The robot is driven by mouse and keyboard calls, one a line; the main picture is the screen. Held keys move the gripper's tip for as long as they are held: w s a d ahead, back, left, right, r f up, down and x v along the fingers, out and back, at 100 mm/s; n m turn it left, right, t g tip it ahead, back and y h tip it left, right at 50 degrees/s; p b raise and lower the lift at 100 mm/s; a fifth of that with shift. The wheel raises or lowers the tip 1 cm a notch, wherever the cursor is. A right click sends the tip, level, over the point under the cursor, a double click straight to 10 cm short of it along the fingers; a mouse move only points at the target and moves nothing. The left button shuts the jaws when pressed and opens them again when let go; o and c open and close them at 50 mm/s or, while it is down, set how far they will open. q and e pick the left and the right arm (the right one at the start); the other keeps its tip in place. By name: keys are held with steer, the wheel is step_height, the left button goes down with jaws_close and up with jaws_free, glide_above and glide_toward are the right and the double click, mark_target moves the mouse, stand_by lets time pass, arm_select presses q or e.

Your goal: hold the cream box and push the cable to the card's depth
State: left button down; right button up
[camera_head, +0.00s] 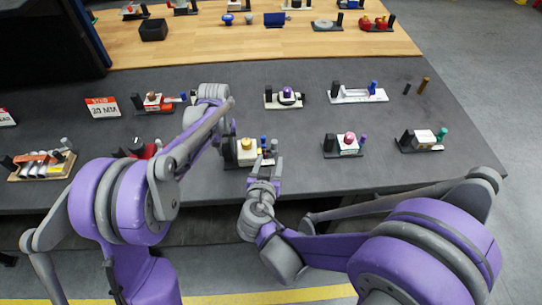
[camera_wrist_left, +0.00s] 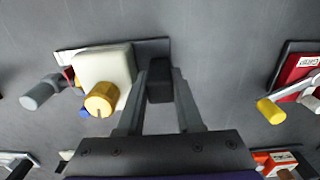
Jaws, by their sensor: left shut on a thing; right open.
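A cream box (camera_head: 247,156) with a gold knob (camera_head: 246,144) stands on a small base near the table's front edge. It also shows in the left wrist view (camera_wrist_left: 118,62). My left gripper (camera_wrist_left: 166,75) is shut on the black block (camera_wrist_left: 160,88) beside the cream box. A grey cylinder (camera_wrist_left: 42,92), with red and blue parts near it, is on the box's other side. I cannot tell which part is the cable. My right gripper (camera_head: 267,166) is open and empty, just in front of the base's right end. A red and white card (camera_head: 102,107) reads what looks like 30 MM.
Similar units stand around the dark table, including a pink-knobbed one (camera_head: 346,142) and a green-ended one (camera_head: 423,138) to the right. A white unit (camera_head: 358,95) is farther back. The table's front edge runs close to my right gripper.

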arm_select(q)
steer(key=shift+s+f, duration=0.15)
steer(key=shift+f, duration=0.1)
steer(key=shift+c, duration=2.4)
jaws_free()
steer(key=shift+r, duration=0.15)
